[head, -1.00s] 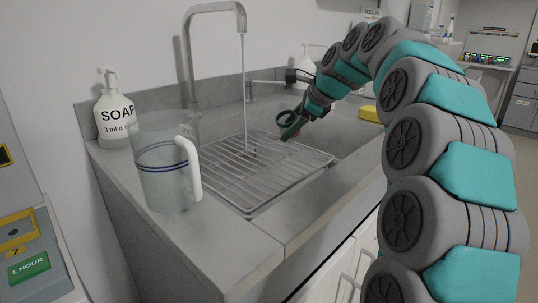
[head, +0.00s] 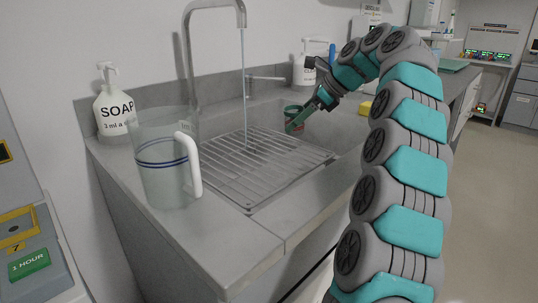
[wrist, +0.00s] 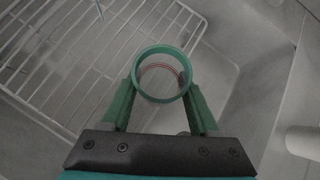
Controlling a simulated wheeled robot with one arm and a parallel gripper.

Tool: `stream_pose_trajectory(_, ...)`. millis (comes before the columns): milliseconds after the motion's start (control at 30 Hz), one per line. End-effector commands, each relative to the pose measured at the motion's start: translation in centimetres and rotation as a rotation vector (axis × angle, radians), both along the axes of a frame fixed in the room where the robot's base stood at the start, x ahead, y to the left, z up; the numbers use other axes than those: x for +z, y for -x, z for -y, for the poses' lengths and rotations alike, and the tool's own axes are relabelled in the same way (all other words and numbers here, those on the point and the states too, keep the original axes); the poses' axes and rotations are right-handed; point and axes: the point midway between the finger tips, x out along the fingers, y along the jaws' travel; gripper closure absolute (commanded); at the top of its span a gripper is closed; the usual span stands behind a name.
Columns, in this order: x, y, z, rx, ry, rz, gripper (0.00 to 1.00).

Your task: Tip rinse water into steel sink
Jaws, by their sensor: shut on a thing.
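My gripper (head: 298,122) is shut on a small clear cup with a green rim (wrist: 161,49) and red lines. In the head view the cup (head: 292,111) is at the far right part of the sink, partly hidden by the green fingers, and looks about upright. In the wrist view my fingers clasp it from both sides, and I look into its round mouth. I cannot tell whether water is in it. The steel sink (head: 335,130) has a wire rack (head: 262,168) across its left part. The cup is right of the rack's middle.
A tap (head: 188,60) runs a thin water stream (head: 244,95) onto the rack. A clear jug (head: 165,185) with a white handle stands on the front left counter. A soap bottle (head: 113,108) stands behind it; another bottle (head: 304,72) stands behind the sink.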

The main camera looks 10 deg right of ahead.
Motion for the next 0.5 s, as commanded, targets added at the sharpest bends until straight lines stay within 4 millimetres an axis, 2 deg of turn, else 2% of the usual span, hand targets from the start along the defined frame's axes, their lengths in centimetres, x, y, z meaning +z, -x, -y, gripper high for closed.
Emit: stream_pose_trajectory(500,-0.33,-0.55,0.81,-0.007,-0.075,-0.062,1.0)
